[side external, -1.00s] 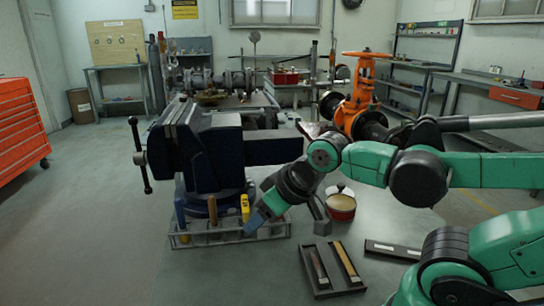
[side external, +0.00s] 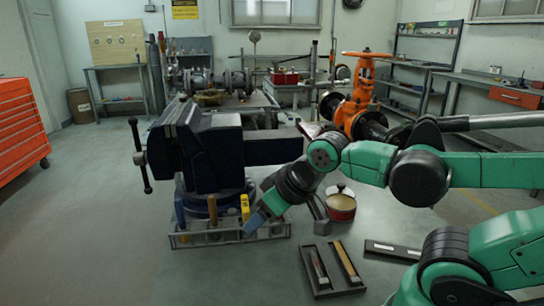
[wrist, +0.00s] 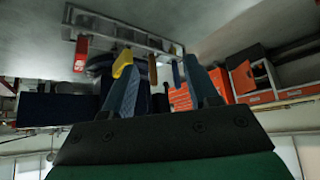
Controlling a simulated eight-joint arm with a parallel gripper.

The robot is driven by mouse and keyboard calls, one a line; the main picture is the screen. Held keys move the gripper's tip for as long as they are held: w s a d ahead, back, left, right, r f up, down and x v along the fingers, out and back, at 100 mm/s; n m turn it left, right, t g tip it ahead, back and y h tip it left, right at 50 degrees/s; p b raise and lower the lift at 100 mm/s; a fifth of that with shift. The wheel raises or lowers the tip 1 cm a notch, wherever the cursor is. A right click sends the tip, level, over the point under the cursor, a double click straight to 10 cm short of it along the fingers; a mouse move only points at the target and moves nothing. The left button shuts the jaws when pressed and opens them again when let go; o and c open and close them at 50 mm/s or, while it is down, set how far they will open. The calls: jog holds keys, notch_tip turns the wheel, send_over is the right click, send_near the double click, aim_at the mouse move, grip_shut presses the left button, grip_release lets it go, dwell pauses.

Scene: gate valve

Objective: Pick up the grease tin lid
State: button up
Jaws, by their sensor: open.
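The grease tin (side external: 341,207) is a short red tin standing on the bench, right of my gripper in the side view. A pale lid-like top (side external: 340,195) with a small dark knob shows on it; I cannot tell whether it sits fully closed. My gripper (side external: 256,221) points down and left, at the front right of the tool rack, well apart from the tin. In the wrist view its two blue-grey fingers (wrist: 160,78) are spread with nothing held between them. The tin and lid cannot be made out in the wrist view.
A wire tool rack (side external: 205,239) with upright tools stands below a large dark blue vise (side external: 210,150). A dark tray (side external: 325,287) with two long tools lies in front of the tin. An orange gate valve (side external: 362,90) stands behind it. Bench at front left is clear.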

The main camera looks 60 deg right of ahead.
dwell(0.3)
jog(key=shift+o, duration=1.2)
